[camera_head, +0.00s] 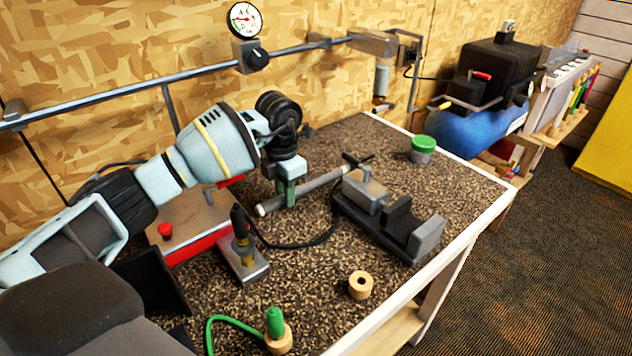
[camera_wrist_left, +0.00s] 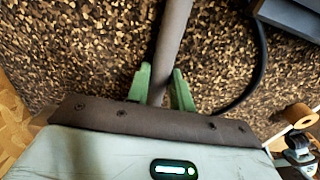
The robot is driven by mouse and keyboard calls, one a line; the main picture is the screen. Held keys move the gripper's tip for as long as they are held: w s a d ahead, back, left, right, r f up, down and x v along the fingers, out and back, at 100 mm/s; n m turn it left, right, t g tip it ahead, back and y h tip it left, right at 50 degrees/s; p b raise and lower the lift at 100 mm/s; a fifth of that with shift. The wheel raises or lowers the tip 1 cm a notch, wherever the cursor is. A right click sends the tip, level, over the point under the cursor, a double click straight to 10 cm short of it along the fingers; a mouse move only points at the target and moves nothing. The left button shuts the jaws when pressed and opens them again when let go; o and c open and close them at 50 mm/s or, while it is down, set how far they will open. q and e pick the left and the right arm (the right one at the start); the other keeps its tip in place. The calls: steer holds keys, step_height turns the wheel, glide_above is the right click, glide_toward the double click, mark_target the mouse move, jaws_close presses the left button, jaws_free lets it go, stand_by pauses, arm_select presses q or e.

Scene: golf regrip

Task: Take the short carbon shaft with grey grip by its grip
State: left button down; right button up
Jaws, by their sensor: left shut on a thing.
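The grey grip of the shaft (camera_head: 318,186) is a plain grey rod low over the speckled bench top, with a pale end at its left. Its right end reaches toward the bench vise; any carbon part is not clear to see. My left gripper (camera_head: 286,193) comes down on the rod near its pale end, its green fingers shut around it. In the left wrist view the grey rod (camera_wrist_left: 171,45) runs up between the two green fingers (camera_wrist_left: 160,88).
The vise (camera_head: 390,215) stands right of the rod. A black cable curves below it from a small metal stand (camera_head: 243,255). A pipe with a gauge (camera_head: 245,20) runs behind.

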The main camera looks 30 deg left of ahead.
arm_select(q)
steer(key=shift+r, duration=0.15)
